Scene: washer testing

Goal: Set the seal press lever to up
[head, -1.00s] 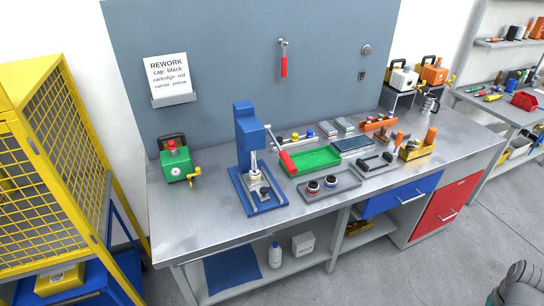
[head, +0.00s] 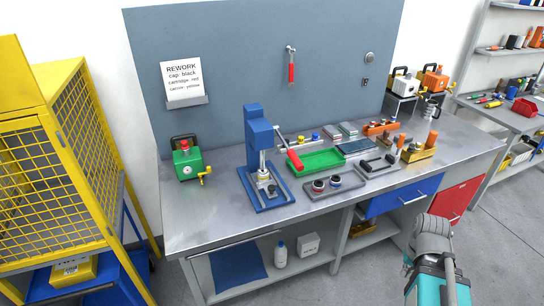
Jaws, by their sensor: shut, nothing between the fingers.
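The blue seal press (head: 257,135) stands on its blue base on the left half of the steel workbench. Its lever has a grey rod and a red handle (head: 295,160). The lever slopes down and to the right from the press head, with the handle near the green tray. A grey and teal section of my arm shows at the lower right, in front of the bench and well away from the lever. My gripper is not visible.
A green pump-like unit (head: 187,164) stands left of the press. The green tray (head: 318,161) and a grey tray with round parts (head: 334,196) lie to its right. A yellow mesh cage (head: 80,130) stands at the left. The bench's front left is clear.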

